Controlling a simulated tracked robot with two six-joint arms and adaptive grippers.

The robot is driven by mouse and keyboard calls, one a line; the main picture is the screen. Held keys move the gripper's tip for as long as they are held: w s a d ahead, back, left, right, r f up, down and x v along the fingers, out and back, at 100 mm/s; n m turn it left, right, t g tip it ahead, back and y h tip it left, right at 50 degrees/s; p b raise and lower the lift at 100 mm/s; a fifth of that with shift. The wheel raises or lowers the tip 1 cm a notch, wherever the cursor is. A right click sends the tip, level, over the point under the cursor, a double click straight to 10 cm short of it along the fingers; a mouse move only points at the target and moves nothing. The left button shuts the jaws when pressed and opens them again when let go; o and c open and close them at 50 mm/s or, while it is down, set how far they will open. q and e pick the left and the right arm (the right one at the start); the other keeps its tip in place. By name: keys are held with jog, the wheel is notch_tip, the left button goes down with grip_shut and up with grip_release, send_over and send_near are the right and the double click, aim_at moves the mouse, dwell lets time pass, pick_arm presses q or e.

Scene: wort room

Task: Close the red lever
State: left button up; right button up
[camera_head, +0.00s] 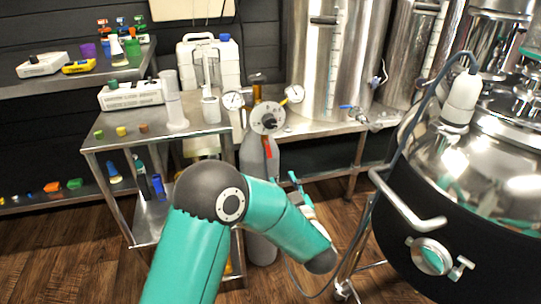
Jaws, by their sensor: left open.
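The red lever (267,147) hangs down from the round grey regulator (267,117) at the top of a grey gas cylinder (260,168). It points almost straight down against the cylinder's front. My left arm comes in from the bottom and bends in front of the cylinder, hiding much of its lower part. My left gripper (296,184) is small in the picture, just right of the cylinder, below and to the right of the lever. It is open and apart from the lever. My right gripper is not in view.
Two gauges (233,100) flank the regulator. A steel table (205,130) with bottles and small blocks stands left of the cylinder. A tall steel tank (335,60) stands behind it. A large black and steel kettle (470,240) with a handle fills the right.

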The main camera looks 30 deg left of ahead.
aim_at(269, 153)
pick_arm(q)
jog(key=b+x, duration=0.2)
jog(key=x, duration=1.1)
jog(key=shift+w+a, duration=0.2)
jog(key=shift+w, duration=0.05)
grip_shut()
jog(key=shift+d, duration=0.2)
jog(key=shift+a, duration=0.1)
